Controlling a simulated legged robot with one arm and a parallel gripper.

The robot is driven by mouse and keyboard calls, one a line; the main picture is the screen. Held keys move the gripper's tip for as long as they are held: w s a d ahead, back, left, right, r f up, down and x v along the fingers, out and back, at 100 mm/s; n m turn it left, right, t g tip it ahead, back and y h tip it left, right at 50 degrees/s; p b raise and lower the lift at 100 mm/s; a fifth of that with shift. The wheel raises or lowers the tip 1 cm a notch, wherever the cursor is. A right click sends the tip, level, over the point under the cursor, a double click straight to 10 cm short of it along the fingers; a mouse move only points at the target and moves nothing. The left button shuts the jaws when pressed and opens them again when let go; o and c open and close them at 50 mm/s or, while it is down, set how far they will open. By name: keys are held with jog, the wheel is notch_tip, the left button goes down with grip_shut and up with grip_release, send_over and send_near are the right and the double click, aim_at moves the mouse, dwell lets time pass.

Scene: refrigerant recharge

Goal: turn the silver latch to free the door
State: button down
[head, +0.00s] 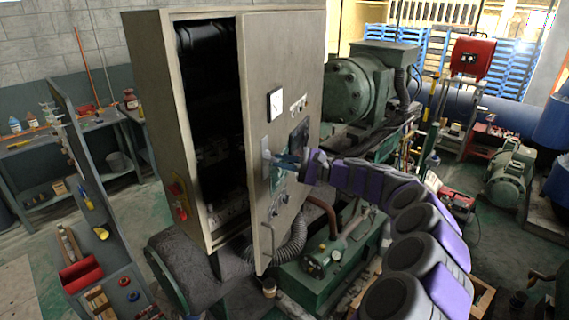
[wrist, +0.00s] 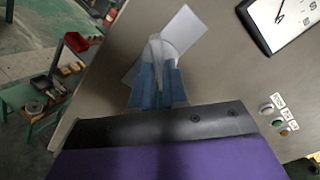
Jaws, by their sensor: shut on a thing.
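The beige cabinet door (head: 285,60) stands ajar, with a dark gap between it and the cabinet body (head: 160,110). The silver latch (head: 266,150) is on the door near its free edge. The fingers hide the handle's lower end.
A bar handle (head: 268,240) is lower down. A green compressor (head: 360,85) stands behind to the right. A grey rack with a red bin (head: 80,275) is at left.

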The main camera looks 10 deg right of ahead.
jog(key=shift+w+a+f+n+b, duration=0.1)
jog(key=shift+a+n+b, duration=0.15)
jog(key=shift+b, duration=0.35)
jog(key=shift+d+n+b, duration=0.3)
jog(key=shift+n+b, duration=0.15)
jog(key=shift+b, duration=0.3)
jog(key=shift+n+b, duration=0.6)
jog(key=shift+b, duration=0.45)
jog(key=shift+a+n+b, duration=0.1)
jog(key=shift+n+b, duration=1.8)
jog(key=shift+b, duration=1.45)
jog(key=c, duration=1.2)
grip_release()
jog(key=v, duration=0.9)
